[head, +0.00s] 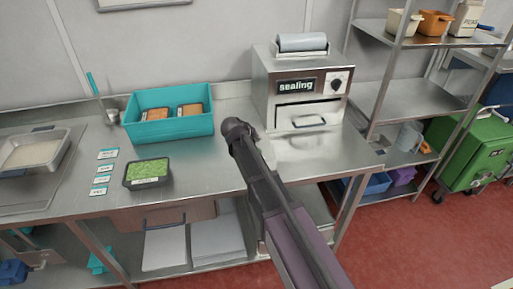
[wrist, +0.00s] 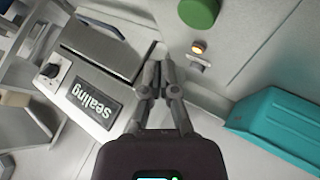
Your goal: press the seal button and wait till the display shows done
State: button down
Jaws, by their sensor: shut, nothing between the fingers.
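The sealing machine (head: 299,85) stands at the back right of the steel counter. Its display (head: 295,86) reads "sealing", and the same word shows upside down on the display in the wrist view (wrist: 92,101). A green round button-like part (wrist: 198,11) shows at the top of the wrist view, with a lit orange lamp (wrist: 199,47) below it. I see no such part in the head view. My gripper (wrist: 165,60) is shut and empty, its fingertips beside the machine and apart from the green part in the picture. My arm covers part of the counter in the head view.
The machine's drawer (head: 301,116) is shut. A teal crate (head: 168,129) with two orange-filled packs stands left of the machine. A black tray of green food (head: 148,172) and several label cards lie in front. A metal shelf rack (head: 420,95) stands right.

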jog(key=shift+r+p, duration=0.55)
jog(key=shift+r, duration=0.3)
jog(key=s+d+f+m+g+y, duration=0.1)
jog(key=s+d+g, duration=0.3)
jog(key=s+d, duration=0.7)
jog(key=s+d+f+m+g+y, duration=0.1)
jog(key=s+d+f+g+y, duration=0.2)
jog(key=s+d, duration=0.9)
jog(key=shift+s+f+m+g+y, duration=0.35)
jog(key=shift+s+f, duration=0.5)
jog(key=shift+s, duration=0.4)
